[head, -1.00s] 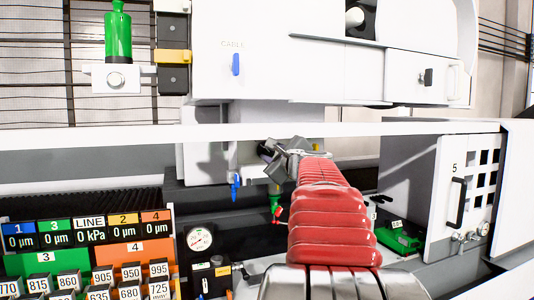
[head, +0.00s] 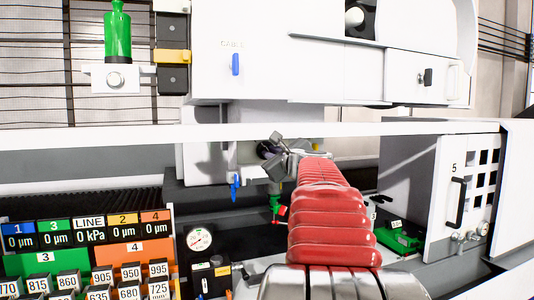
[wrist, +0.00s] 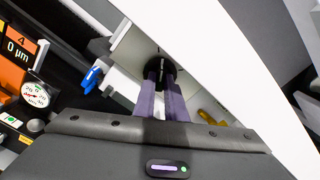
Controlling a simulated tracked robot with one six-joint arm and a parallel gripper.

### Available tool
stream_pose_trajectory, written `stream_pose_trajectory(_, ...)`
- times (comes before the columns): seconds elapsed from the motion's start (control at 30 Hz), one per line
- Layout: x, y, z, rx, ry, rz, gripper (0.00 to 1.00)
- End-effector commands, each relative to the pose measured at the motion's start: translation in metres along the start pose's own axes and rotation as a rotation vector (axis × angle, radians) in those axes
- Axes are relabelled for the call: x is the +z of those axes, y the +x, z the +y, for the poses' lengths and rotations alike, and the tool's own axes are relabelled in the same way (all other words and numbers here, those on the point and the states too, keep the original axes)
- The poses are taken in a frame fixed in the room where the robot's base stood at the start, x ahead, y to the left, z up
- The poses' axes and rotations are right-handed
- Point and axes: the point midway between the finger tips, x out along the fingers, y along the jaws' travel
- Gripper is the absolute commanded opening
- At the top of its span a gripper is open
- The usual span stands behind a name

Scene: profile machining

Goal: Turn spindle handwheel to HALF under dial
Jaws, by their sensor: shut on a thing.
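The spindle handwheel appears as a small dark round part (wrist: 160,61) in the wrist view, against a pale housing. My gripper (wrist: 161,76) is shut on it, with its two purple fingers on either side of the middle. In the head view my gripper (head: 268,149) is small and tilted, below the white machine body, and the handwheel is hidden there. A round white dial (head: 199,239) shows at lower left; it also shows in the wrist view (wrist: 36,94). No HALF mark can be read.
A long white rail (head: 130,134) crosses in front of the machine. Blue levers (head: 236,64) and a blue handle near the wheel (wrist: 92,79) stand out. A panel of numbered blocks (head: 130,272) is at lower left, a white door (head: 462,195) at right.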

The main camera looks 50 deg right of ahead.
Motion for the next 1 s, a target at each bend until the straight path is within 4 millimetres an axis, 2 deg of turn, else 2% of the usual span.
stream_pose_trajectory(0.23, -0.0015, 0.0007, 0.0028, 0.006, 0.174, 0.002, 0.00)
stream_pose_trajectory(0.67, -0.0019, 0.0009, 0.0036, 0.007, 0.216, 0.002, 0.00)
stream_pose_trajectory(1.0, -0.0021, 0.0011, 0.0044, 0.008, 0.461, 0.004, 0.00)
